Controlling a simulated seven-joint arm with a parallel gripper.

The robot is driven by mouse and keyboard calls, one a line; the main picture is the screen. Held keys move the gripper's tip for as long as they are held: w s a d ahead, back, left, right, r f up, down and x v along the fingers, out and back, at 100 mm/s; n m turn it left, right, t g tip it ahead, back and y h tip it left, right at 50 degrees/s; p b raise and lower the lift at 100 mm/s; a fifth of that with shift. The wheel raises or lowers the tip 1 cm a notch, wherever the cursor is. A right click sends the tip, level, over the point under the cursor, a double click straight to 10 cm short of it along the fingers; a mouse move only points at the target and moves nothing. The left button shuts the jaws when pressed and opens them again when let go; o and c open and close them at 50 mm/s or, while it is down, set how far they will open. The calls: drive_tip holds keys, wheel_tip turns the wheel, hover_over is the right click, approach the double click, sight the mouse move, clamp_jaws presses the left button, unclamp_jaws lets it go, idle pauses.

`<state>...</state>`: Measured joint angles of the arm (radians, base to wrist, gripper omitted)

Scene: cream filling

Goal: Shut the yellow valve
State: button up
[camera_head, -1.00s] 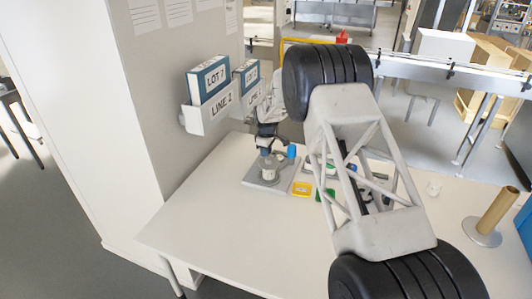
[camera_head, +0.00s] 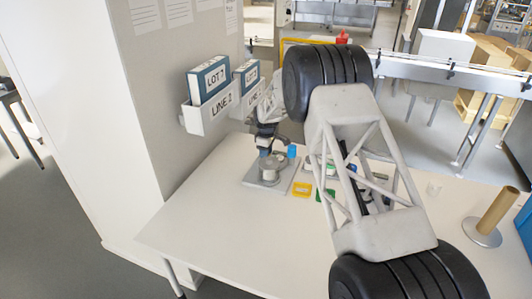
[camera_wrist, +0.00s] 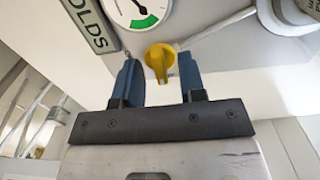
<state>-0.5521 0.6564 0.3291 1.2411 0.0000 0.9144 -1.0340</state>
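The yellow valve (camera_wrist: 158,58) shows in the wrist view as a rounded knob with a narrow handle pointing down. It sits just below a round gauge. My gripper (camera_wrist: 158,66) is open, with one blue finger on each side of the handle. Gaps show between the fingers and the yellow handle, so I see no grip on it. Depth between the fingertips and the valve is hard to judge. In the head view I cannot make out the valve.
The gauge (camera_wrist: 138,10) has a green band. On the table (camera_head: 215,225) are a grey plate with a round metal pot (camera_head: 270,166), a yellow tray (camera_head: 301,189) and a brown cylinder (camera_head: 497,210). The table's front left is clear.

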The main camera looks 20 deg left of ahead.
drive_tip(key=shift+r, duration=3.95)
